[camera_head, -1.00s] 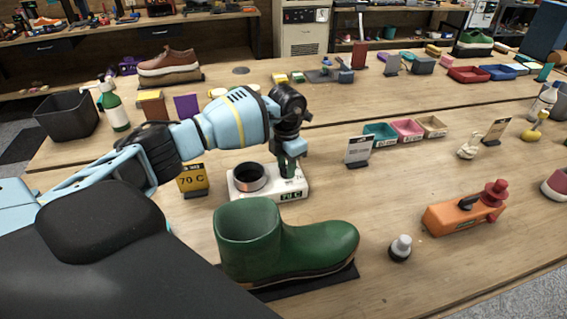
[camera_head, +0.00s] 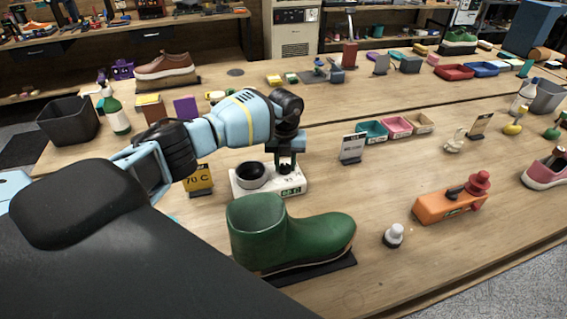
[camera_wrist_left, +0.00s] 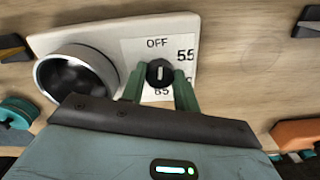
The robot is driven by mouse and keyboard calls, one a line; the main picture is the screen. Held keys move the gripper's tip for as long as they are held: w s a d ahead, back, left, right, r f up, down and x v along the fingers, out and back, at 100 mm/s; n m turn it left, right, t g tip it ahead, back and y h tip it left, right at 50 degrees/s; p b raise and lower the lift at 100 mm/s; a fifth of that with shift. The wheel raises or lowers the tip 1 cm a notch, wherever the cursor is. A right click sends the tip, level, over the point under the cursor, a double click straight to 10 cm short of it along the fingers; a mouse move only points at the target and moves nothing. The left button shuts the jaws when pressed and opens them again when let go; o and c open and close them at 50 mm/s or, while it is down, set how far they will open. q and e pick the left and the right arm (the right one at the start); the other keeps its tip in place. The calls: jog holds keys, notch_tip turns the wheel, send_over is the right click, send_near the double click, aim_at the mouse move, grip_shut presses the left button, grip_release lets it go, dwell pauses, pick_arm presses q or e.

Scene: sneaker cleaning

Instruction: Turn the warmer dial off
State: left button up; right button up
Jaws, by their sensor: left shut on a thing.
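My left gripper (camera_wrist_left: 158,85) is shut on the dial, one green finger on each side. In the head view my left gripper (camera_head: 287,162) comes down over the warmer's right part and hides the dial. My right gripper is out of view.
A yellow "70 C" sign (camera_head: 199,179) stands left of the warmer. A green boot (camera_head: 300,238) stands on a dark mat in front. A grey-and-white knob (camera_head: 393,236) and an orange tool (camera_head: 449,205) are to the right. Bare wood lies between them.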

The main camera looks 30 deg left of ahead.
aim_at(285, 166)
pick_arm(q)
jog(key=shift+n, duration=0.8)
jog(key=o, duration=1)
jog(key=shift+c, duration=0.2)
jog(key=shift+r, duration=3.9)
